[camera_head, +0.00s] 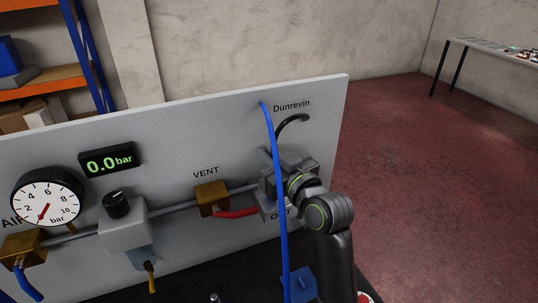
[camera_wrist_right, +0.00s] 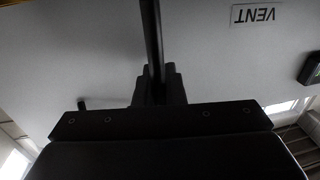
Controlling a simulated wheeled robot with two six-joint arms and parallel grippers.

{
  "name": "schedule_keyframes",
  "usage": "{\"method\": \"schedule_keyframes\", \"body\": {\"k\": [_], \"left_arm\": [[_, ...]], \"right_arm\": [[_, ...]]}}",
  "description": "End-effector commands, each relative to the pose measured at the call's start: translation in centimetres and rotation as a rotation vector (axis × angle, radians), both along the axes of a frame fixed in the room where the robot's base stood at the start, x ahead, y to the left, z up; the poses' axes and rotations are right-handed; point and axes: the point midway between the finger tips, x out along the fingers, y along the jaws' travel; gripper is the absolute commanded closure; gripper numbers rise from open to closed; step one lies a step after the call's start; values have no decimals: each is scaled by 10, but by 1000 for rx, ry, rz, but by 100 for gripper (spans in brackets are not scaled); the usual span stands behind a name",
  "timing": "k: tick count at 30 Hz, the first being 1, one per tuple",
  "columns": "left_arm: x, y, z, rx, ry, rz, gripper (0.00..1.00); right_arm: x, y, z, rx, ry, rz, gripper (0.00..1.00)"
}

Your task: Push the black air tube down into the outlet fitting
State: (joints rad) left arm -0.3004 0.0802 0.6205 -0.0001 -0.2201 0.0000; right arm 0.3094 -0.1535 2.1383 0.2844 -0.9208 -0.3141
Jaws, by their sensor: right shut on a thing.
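The black air tube (camera_head: 292,119) arcs out of the panel below the word Dunrevin and bends down behind my right gripper (camera_head: 283,165). In the right wrist view the tube (camera_wrist_right: 151,45) runs straight between the fingers of the right gripper (camera_wrist_right: 158,85), which is shut on it. The gripper is in front of the panel, over the grey block (camera_head: 268,207) marked OUT. The outlet fitting and the tube's lower end are hidden by the gripper and arm, so I cannot tell whether they touch. My left gripper is not in view.
A blue tube (camera_head: 274,150) hangs in front of the panel (camera_head: 220,135), close to my right gripper. A regulator (camera_head: 124,227), gauge (camera_head: 47,197) and 0.0 bar display (camera_head: 108,160) are further left.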

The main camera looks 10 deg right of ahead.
Motion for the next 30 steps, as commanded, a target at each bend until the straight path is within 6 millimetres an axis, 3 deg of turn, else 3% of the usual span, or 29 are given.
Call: {"method": "schedule_keyframes", "body": {"k": [30], "left_arm": [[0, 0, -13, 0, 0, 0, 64]], "right_arm": [[0, 0, -17, 0, -1, 0, 100]]}}
